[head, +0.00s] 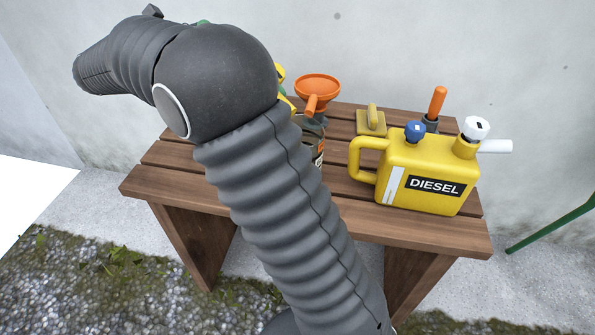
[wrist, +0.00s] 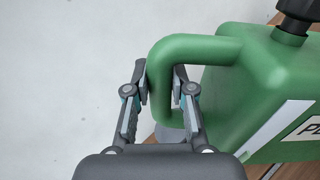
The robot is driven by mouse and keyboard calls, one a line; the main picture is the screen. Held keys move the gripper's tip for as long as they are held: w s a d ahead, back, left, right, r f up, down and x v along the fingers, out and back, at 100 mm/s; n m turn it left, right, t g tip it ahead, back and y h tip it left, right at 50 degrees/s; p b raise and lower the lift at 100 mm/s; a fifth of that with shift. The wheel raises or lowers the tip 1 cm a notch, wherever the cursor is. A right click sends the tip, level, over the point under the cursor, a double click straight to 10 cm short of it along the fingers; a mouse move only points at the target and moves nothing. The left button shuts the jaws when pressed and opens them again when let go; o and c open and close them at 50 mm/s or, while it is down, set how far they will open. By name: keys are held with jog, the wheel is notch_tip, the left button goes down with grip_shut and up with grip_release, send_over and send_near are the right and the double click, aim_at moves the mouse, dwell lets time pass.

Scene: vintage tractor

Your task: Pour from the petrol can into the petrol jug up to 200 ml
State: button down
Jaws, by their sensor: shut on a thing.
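The petrol can is a green can (wrist: 270,75) with a black cap, a white strip and a label starting with "P" that runs out of the frame. My gripper (wrist: 160,88) is shut on its handle, with one finger on each side. Any liquid level is not visible.
A wooden bench (head: 180,180) stands by the wall. On it are a yellow diesel can (head: 425,170), an orange funnel (head: 317,86) over a partly hidden dark labelled container (head: 319,150), a yellow block-like item (head: 371,122) and an orange-handled tool (head: 437,102). A green bar (head: 550,230) is at right.

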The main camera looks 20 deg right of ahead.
jog(key=shift+m, duration=0.9)
jog(key=shift+s+d+r+p, duration=0.1)
jog(key=shift+s+r+p, duration=0.15)
jog(key=shift+r, duration=0.45)
jog(key=shift+s+d+r+p, duration=0.15)
jog(key=shift+s+r, duration=0.1)
jog(key=shift+r, duration=0.4)
jog(key=shift+s+d+r+p, duration=0.15)
jog(key=shift+s+r, duration=0.1)
jog(key=shift+r, duration=0.45)
dwell(5.0)
